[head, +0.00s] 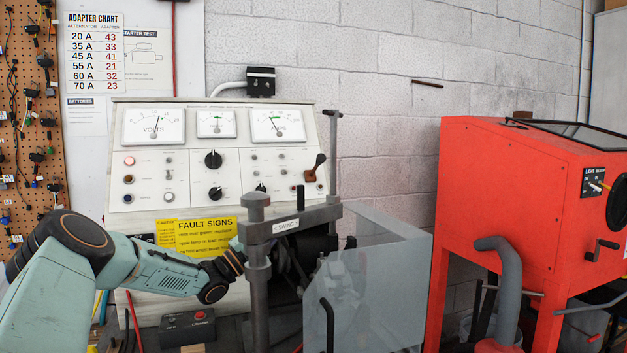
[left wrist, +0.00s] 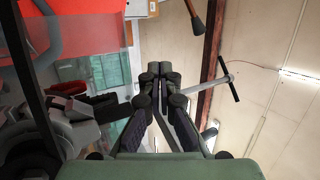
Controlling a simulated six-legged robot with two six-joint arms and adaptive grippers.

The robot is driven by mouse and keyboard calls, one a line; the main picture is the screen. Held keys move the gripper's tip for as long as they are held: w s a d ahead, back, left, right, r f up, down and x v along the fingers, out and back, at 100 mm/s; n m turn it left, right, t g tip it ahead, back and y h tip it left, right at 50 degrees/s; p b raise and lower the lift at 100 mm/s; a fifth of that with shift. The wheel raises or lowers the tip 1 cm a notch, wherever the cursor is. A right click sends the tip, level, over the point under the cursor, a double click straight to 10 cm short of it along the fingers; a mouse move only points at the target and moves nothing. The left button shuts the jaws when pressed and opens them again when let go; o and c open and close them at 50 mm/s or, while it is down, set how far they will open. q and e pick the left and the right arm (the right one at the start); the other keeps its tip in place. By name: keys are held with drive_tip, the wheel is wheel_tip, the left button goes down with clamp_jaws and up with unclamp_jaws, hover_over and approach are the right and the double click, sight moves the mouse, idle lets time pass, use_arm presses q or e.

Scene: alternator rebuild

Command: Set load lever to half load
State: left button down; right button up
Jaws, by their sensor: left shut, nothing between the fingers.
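The load lever (head: 317,166) is on the right part of the white test bench panel (head: 140,200). My right gripper is not in view.
A grey clamp post with a swing arm (head: 290,222) and a clear guard (head: 375,285) stand in front of the bench. A red cabinet (head: 500,215) stands at right. A black box with a red button (head: 188,327) sits low in front.

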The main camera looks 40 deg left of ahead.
use_arm(q)
drive_tip(key=m, duration=0.4)
drive_tip(key=m+t+b, duration=0.1)
drive_tip(key=m+b, duration=0.2)
drive_tip(key=m, duration=0.7)
approach(316, 167)
drive_tip(key=shift+w+d+r, duration=2.05)
drive_tip(key=shift+w+d, duration=0.2)
drive_tip(key=shift+y, duration=0.3)
drive_tip(key=shift+w, duration=0.1)
